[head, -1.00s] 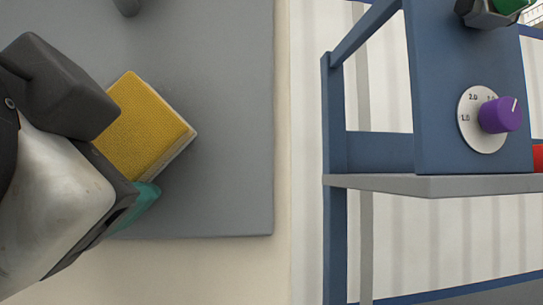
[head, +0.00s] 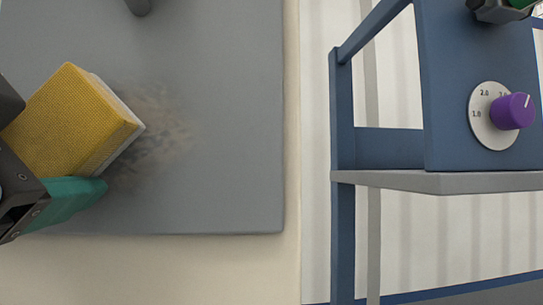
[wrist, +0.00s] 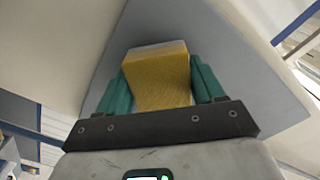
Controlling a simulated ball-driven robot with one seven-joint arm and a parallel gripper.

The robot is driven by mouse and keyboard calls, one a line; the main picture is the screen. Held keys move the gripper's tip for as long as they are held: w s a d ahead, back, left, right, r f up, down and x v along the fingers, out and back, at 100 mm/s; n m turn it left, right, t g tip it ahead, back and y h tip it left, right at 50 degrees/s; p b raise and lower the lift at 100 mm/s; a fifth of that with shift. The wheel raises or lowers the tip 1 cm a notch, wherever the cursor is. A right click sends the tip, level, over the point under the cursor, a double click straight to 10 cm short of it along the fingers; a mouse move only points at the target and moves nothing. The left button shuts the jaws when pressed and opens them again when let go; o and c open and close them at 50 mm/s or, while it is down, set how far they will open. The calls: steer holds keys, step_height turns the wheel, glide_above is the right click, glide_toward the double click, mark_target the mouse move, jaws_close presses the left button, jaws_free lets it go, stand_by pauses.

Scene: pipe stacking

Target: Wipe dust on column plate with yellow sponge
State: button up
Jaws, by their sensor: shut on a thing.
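The yellow sponge (head: 68,125), with a pale layer on its far side, is held at the left of the head view. My gripper (wrist: 158,85) is shut on it, with a teal finger on each side in the wrist view. The sponge also shows between them in the wrist view (wrist: 158,78). The grey column plate (head: 225,100) lies behind the sponge. A dark patch of dust (head: 155,135) is on the plate, just right of the sponge's pale face. I cannot tell whether the sponge touches the plate.
A dark grey peg (head: 139,5) sticks out near the plate's top edge. To the right stands a blue frame (head: 343,130) with a grey ledge (head: 430,182) and a purple knob (head: 512,111) on a white dial. The plate's right part is clear.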

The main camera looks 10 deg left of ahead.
steer(key=shift+s+a, duration=0.15)
steer(key=shift+a, duration=0.7)
steer(key=shift+s+a, duration=0.1)
steer(key=shift+a, duration=0.7)
steer(key=shift+w+r+p, duration=0.15)
steer(key=shift+r+p, duration=0.95)
steer(key=shift+r, duration=0.15)
steer(key=shift+w+d+b, duration=0.2)
steer(key=shift+w+d, duration=0.1)
steer(key=shift+d, duration=0.65)
steer(key=shift+w+d+b, duration=0.15)
steer(key=shift+w+d, duration=0.15)
steer(key=shift+d, duration=0.6)
